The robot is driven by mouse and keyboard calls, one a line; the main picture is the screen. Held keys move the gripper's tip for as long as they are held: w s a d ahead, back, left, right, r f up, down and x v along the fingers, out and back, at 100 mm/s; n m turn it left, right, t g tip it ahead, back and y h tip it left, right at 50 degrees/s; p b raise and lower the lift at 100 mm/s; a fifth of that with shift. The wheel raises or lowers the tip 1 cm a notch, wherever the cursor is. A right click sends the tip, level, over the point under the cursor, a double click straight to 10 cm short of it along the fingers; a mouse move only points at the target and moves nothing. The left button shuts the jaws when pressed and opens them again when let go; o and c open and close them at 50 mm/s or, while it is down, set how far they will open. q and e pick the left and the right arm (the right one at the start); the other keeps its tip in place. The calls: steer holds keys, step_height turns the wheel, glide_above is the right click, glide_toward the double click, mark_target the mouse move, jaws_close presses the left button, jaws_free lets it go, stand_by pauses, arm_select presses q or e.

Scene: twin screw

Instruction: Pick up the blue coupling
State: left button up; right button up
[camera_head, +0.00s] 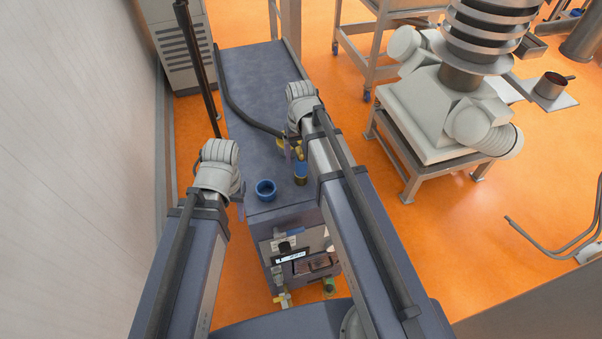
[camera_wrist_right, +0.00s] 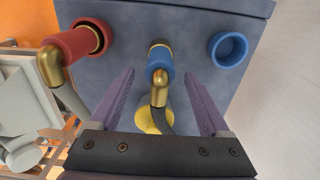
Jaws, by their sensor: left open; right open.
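The blue coupling (camera_wrist_right: 160,64) has a brass end and a brass elbow that runs into a dark hose. It also shows in the head view (camera_head: 301,169), above or on the table near its front edge. My right gripper (camera_wrist_right: 159,74) is open, with its two purple fingers on either side of the coupling and elbow. I see clear gaps on both sides. In the head view the right gripper (camera_head: 289,150) is partly hidden by its arm. My left gripper (camera_head: 240,202) is left of the table, mostly hidden by its wrist.
A blue ring-shaped socket (camera_head: 265,189) is fixed on the table (camera_head: 262,80); it also shows in the right wrist view (camera_wrist_right: 229,49). A red coupling (camera_wrist_right: 76,41) with a brass elbow is at the left there. A black hose (camera_head: 240,115) lies along the table.

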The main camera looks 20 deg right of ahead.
mark_target(301, 166)
steer(key=shift+s+f+b, duration=0.15)
steer(key=shift+f+b, duration=2.45)
steer(key=shift+f, duration=0.05)
steer(key=shift+r, duration=0.1)
jaws_close()
